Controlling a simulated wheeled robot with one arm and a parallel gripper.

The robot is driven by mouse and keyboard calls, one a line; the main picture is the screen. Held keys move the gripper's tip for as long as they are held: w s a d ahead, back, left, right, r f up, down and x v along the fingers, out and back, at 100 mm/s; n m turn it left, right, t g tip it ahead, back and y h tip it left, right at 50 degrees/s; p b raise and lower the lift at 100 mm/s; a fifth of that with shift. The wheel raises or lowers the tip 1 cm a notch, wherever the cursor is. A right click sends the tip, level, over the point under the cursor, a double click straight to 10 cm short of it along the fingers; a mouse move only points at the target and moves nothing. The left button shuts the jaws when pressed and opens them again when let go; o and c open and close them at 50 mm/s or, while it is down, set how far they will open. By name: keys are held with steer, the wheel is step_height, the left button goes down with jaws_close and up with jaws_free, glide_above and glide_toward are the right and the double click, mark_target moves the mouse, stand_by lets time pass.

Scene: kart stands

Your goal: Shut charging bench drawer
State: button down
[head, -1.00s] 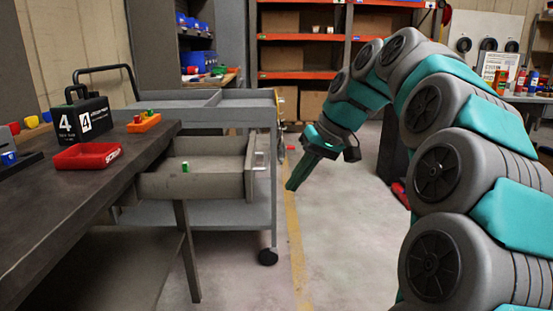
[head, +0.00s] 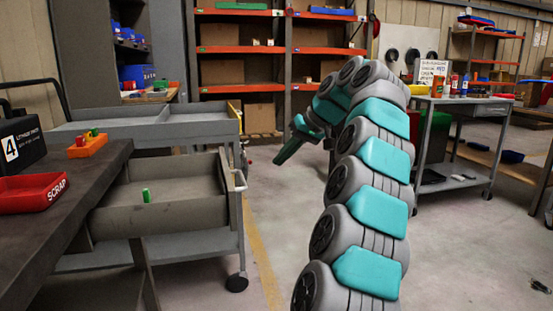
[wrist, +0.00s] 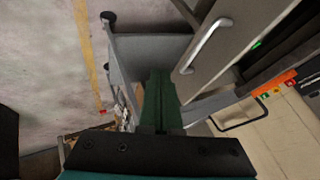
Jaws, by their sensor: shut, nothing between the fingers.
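The charging bench drawer (head: 160,217) is grey and stands open, pulled out to the right from the dark bench (head: 70,180). A small green piece (head: 146,195) lies in it. The drawer's pale bar handle (head: 239,181) is on its right-hand front. My gripper (head: 278,161) is shut and empty, right of and beyond the handle in the head view, with a visible gap. In the wrist view my gripper's green fingers (wrist: 159,74) point up beside the handle (wrist: 205,46) and drawer front (wrist: 235,38); they appear just left of it.
A grey cart (head: 160,130) stands just behind the drawer, with its wheel (head: 237,282) on the floor. A red scrap tray (head: 32,193) and an orange holder (head: 87,146) sit on the bench. Orange shelving (head: 288,50) is at the back.

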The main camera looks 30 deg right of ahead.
steer(key=w+a+f, duration=0.4)
steer(key=a, duration=0.2)
steer(key=shift+w+f, duration=0.2)
steer(key=shift+w, duration=0.2)
steer(key=shift+a, duration=0.15)
steer(key=p, duration=0.4)
glide_above(142, 201)
steer(key=shift+r, duration=0.1)
stand_by(0.5)
